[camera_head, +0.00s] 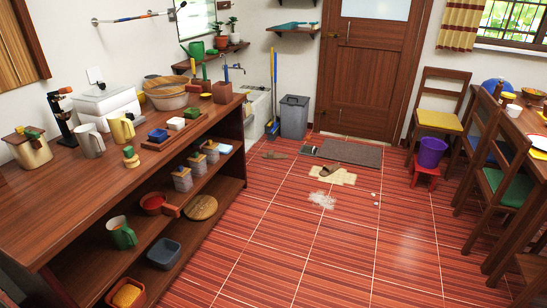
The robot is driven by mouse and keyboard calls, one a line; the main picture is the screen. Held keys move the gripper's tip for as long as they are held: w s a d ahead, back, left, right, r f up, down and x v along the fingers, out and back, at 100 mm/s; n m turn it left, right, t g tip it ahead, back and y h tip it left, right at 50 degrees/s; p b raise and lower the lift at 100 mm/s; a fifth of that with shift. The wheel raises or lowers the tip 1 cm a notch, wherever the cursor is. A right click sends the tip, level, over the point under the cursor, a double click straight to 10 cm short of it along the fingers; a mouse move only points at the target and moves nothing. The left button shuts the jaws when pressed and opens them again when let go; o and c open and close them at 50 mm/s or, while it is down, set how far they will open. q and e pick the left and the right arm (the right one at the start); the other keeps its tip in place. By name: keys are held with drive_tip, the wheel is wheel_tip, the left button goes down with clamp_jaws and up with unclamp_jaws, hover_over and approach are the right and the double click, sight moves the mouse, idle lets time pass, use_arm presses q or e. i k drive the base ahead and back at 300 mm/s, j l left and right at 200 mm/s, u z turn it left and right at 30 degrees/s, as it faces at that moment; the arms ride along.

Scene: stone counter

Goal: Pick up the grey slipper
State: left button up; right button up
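Several small slipper-like items lie on the red tiled floor in the head view, far from me. A flat brownish-grey one (275,155) lies left of the doormat. A brown one (330,170) lies on a beige cloth (344,178) in front of the doormat. A small dark grey item (308,150) lies at the mat's left end; it is too small to tell whether it is a slipper. Which one is the grey slipper I cannot tell for sure. Neither of my grippers is in view.
A wooden counter with shelves (62,195) fills the left side. A grey bin (294,118) stands by the door (366,70) behind the doormat (350,152). A purple bucket on a red stool (424,174), chairs and a table stand right. Open floor with a white spill (322,200) lies between.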

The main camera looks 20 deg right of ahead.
sight(271, 155)
drive_tip(key=i+l+z, duration=0.35)
drive_tip(key=i, duration=0.25)
drive_tip(key=i+l+z, duration=0.25)
drive_tip(key=i, duration=0.8)
drive_tip(key=i+z, duration=0.25)
drive_tip(key=i, duration=0.8)
drive_tip(key=i+u, duration=0.15)
drive_tip(key=i, duration=0.4)
drive_tip(key=i+l+u, duration=0.15)
drive_tip(key=i, duration=0.35)
drive_tip(key=i+l+u, duration=0.15)
drive_tip(key=i, duration=0.4)
drive_tip(key=i+l+u, duration=0.15)
drive_tip(key=i+l, duration=0.15)
drive_tip(key=i, duration=0.2)
drive_tip(key=i+l+u, duration=0.4)
drive_tip(key=i, duration=0.2)
